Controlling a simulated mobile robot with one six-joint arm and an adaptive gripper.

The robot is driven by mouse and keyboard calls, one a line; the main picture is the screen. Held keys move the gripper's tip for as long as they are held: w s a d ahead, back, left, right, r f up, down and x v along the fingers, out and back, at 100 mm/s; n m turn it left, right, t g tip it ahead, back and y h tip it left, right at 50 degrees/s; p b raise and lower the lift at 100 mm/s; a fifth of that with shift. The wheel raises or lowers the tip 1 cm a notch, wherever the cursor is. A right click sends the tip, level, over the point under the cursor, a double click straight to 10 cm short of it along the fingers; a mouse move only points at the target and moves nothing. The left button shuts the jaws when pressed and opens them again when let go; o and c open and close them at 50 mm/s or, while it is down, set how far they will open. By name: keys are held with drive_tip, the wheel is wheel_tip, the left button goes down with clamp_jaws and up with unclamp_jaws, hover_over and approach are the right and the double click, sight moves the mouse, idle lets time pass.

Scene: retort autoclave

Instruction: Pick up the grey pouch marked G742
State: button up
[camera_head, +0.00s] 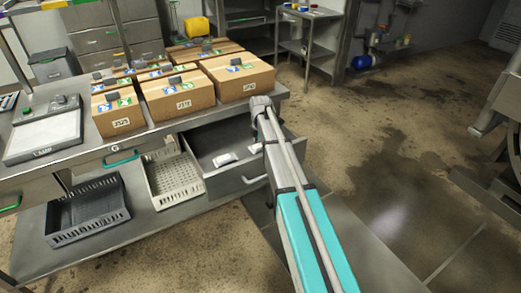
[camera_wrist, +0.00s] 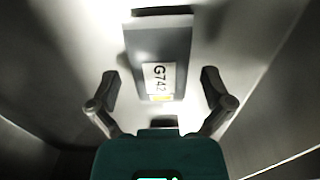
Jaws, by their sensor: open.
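The grey pouch marked G742 (camera_wrist: 152,40) lies on a metal surface between metal walls in the wrist view, with its white label facing me. My gripper (camera_wrist: 160,82) is open, with one finger on each side of the pouch's near, labelled end. The pouch's near end lies between the fingers, with a gap on both sides; I cannot tell the height of the fingertips above the floor. In the head view my arm reaches down over the open drawer (camera_head: 257,182), and my gripper is hidden there.
Two small white items (camera_head: 225,159) show in the drawer. Several cardboard boxes (camera_head: 178,96) stand on the bench above it. A beige crate (camera_head: 176,195) and a dark crate (camera_head: 88,235) stand on the lower shelf. The floor at right is mostly clear.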

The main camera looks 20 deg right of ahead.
drive_tip(key=shift+c, duration=0.3)
drive_tip(key=c, duration=1)
drive_tip(key=shift+r, duration=0.2)
wheel_tip(320, 180, up, 2)
drive_tip(key=shift+p, duration=1.2)
drive_tip(key=s+r+p, duration=0.3)
drive_tip(key=s, duration=0.1)
drive_tip(key=s+r+p, duration=0.4)
drive_tip(key=s, duration=0.1)
drive_tip(key=s+a+r+p, duration=0.1)
drive_tip(key=s+r+p, duration=0.2)
drive_tip(key=s, duration=0.2)
drive_tip(key=shift+r+p, duration=0.35)
